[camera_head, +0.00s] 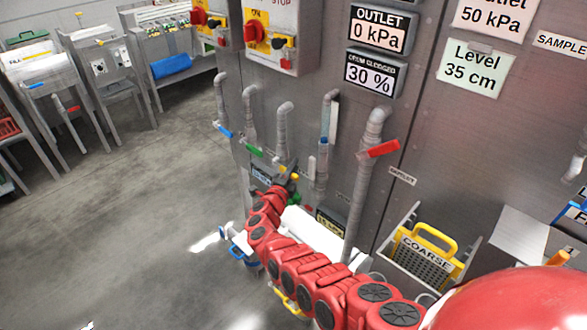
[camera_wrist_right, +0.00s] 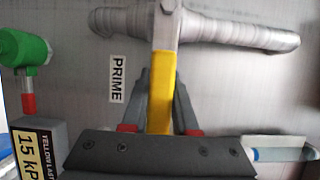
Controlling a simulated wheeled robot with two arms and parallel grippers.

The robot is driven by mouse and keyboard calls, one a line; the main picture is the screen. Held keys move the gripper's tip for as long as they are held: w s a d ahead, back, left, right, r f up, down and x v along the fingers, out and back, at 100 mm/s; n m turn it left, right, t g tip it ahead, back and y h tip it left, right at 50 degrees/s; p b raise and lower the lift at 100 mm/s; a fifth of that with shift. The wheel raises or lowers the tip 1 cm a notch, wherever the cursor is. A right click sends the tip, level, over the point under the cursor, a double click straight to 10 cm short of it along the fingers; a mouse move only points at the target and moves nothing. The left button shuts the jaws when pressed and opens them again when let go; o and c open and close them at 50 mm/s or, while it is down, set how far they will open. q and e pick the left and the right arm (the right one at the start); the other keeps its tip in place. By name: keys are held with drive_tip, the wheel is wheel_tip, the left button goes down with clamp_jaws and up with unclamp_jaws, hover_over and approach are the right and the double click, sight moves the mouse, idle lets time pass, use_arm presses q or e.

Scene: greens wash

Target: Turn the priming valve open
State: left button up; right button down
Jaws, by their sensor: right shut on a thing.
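The priming valve's yellow lever (camera_wrist_right: 161,90) stands between the fingers of my right gripper (camera_wrist_right: 160,125) in the right wrist view. The gripper is shut on it. Its upper end meets a grey pipe (camera_wrist_right: 225,28) that runs across the top of that view. A PRIME label (camera_wrist_right: 117,78) is on the panel just left of the lever. In the head view my right gripper (camera_head: 286,175) is at the lower part of the pipe row, where only a small bit of yellow (camera_head: 295,177) shows. My left gripper is not in view.
Neighbouring pipes carry a blue lever (camera_head: 225,132), a green lever (camera_head: 253,150) and a red lever (camera_head: 383,149). Displays read OUTLET 0 kPa (camera_head: 378,31) and 30 % (camera_head: 370,74).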

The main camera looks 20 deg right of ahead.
idle(0.3)
drive_tip(key=shift+w+a+r+n+g+y+p, duration=0.1)
drive_tip(key=shift+w+r+n+g+y+p, duration=0.25)
drive_tip(key=shift+r+n+p, duration=0.5)
drive_tip(key=shift+w+a+r+n+g+y+p, duration=0.1)
drive_tip(key=shift+r+n+g+p, duration=0.4)
drive_tip(key=shift+n, duration=0.6)
drive_tip(key=shift+w+r+n+g+y+p, duration=0.15)
drive_tip(key=shift+r+n+g+y+p, duration=0.15)
drive_tip(key=shift+r+n+p, duration=0.55)
drive_tip(key=shift+f, duration=0.15)
drive_tip(key=c, duration=0.7)
unclamp_jaws()
